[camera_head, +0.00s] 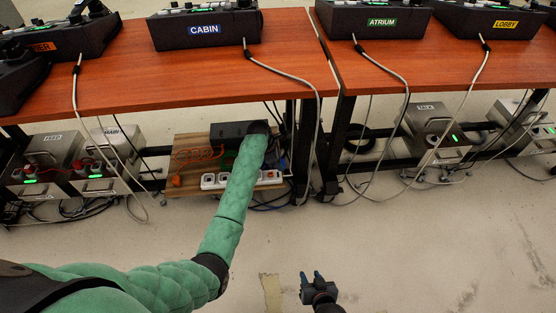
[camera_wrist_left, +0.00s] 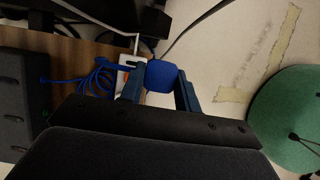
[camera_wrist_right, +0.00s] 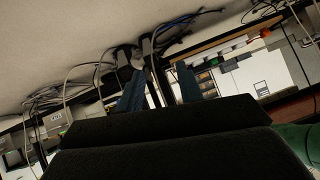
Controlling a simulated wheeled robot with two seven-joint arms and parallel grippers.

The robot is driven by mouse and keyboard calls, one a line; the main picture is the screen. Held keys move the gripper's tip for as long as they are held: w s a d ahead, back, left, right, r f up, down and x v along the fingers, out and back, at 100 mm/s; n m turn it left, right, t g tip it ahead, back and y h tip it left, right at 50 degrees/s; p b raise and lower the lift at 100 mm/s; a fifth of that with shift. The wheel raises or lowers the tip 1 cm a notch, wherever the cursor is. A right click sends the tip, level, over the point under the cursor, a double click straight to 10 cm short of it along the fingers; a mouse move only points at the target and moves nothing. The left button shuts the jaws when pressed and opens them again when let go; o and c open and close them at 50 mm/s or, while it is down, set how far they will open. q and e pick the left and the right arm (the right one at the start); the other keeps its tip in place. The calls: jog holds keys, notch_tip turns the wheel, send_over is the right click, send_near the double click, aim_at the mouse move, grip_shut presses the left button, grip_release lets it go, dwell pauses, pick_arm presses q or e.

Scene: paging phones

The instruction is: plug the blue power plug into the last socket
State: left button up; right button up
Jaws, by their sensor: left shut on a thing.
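The blue power plug (camera_wrist_left: 158,78) sits between the fingers of my left gripper (camera_wrist_left: 160,88), which is shut on it. The white power strip (camera_wrist_left: 128,60) shows right beside the plug at its end. Whether the plug's pins are in a socket is hidden. A blue cord (camera_wrist_left: 97,76) curls beside the strip. In the head view, the strip (camera_head: 209,181) lies along the front of a wooden board; my left arm covers part of it, and the plug and left fingers cannot be made out. My right gripper (camera_head: 311,276) is open and empty above the floor; it also shows in the right wrist view (camera_wrist_right: 158,88).
The wooden board (camera_head: 185,160) carries a dark box (camera_head: 228,129) and orange cords under the wooden desk (camera_head: 130,75). Grey cables hang from the desk near my left arm. Metal boxes (camera_head: 435,125) stand at both sides. The floor in front is clear.

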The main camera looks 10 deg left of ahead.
jog(key=shift+r, duration=0.1)
